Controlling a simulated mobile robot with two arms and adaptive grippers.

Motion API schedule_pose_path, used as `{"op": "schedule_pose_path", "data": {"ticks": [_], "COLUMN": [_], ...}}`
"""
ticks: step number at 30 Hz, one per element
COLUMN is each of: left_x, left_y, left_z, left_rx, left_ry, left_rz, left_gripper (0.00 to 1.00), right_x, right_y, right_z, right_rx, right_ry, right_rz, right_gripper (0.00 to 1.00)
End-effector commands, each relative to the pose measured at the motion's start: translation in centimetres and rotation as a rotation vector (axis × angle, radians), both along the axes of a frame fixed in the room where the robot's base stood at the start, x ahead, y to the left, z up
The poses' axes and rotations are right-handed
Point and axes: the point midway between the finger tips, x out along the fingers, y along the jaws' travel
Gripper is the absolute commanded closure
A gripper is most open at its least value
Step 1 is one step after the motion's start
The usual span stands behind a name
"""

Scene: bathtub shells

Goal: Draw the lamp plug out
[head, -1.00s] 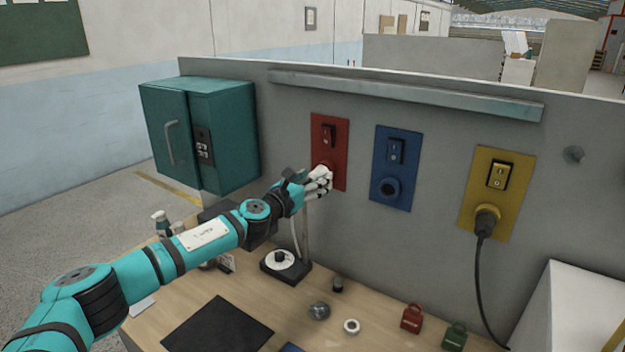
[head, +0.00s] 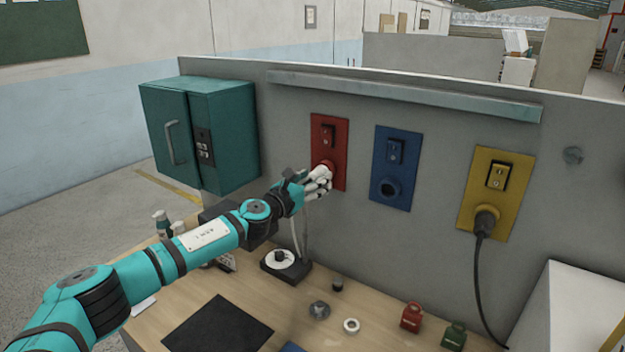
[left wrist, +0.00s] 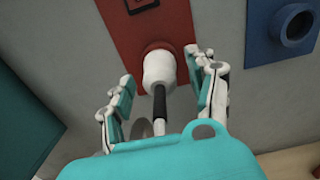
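A white plug (left wrist: 158,68) sits in the round socket of the red panel (head: 338,165), its dark cord end pointing toward my wrist. My left gripper (left wrist: 165,88) is at this socket, with one finger on each side of the plug. Gaps show between the plug and both finger pads, so the gripper is open around it. In the head view my left gripper (head: 318,183) hides most of the plug. My right gripper is out of view.
A blue panel (head: 407,155) with an empty socket is right of the red one. A yellow panel (head: 515,172) holds a black plug (head: 485,220) with a hanging cord. A teal cabinet (head: 225,120) is at left. Red and green padlock-like pieces (head: 411,318) lie on the bench.

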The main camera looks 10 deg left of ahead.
Motion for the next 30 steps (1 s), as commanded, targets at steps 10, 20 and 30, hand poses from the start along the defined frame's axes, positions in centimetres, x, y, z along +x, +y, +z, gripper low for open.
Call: {"op": "schedule_pose_path", "data": {"ticks": [10,20,30], "left_x": [0.0,-0.4,-1.4], "left_y": [0.0,0.2,0.6], "left_z": [0.0,0.0,-0.1], "left_rx": [0.000,-0.001,0.001], "left_ry": [0.000,0.001,0.002], "left_rz": [0.000,0.000,-0.001], "left_gripper": [0.91,1.00,1.00], "right_x": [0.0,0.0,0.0], "right_y": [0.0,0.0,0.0], "right_z": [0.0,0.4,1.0], "right_rx": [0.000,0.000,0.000], "right_ry": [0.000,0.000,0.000], "right_rz": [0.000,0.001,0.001], "right_gripper": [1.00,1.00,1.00]}}
